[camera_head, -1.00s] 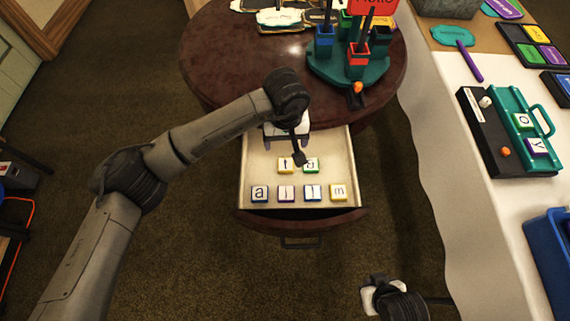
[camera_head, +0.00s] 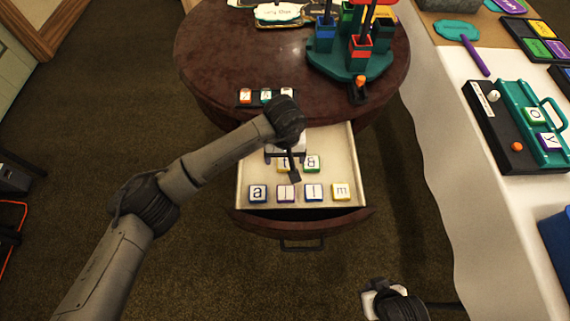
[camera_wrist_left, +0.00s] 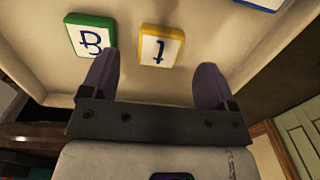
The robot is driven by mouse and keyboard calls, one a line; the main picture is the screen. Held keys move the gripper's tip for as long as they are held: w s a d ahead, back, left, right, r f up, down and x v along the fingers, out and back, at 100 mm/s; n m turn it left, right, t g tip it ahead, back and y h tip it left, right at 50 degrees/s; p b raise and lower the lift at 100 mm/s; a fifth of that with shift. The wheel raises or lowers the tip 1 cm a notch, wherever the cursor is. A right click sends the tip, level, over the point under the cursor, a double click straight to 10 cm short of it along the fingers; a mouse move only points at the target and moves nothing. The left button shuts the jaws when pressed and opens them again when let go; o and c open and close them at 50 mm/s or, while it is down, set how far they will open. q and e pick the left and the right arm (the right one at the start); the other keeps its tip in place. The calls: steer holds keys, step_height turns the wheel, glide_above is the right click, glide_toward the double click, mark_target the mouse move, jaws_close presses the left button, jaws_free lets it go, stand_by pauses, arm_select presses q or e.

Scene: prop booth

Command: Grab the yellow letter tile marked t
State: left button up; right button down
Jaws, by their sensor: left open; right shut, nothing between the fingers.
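The yellow-edged t tile (camera_head: 283,167) lies flat in the open drawer, partly hidden by my left gripper in the head view. In the left wrist view the t tile (camera_wrist_left: 161,46) shows whole, beyond the fingertips and between their lines. My left gripper (camera_head: 285,159) is open and empty above the drawer; its two purple fingers (camera_wrist_left: 157,72) stand apart.
A front row of several tiles (camera_head: 313,192) lies in the drawer (camera_head: 244,170). A tile rack (camera_head: 244,98) sits on the round table (camera_head: 210,60), near a teal holder (camera_head: 338,70). A white-covered table (camera_head: 440,90) stands right.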

mark_target(285, 164)
arm_select(q)
steer(key=shift+f+b, duration=0.7)
steer(key=shift+f, duration=1.2)
steer(key=c, duration=1)
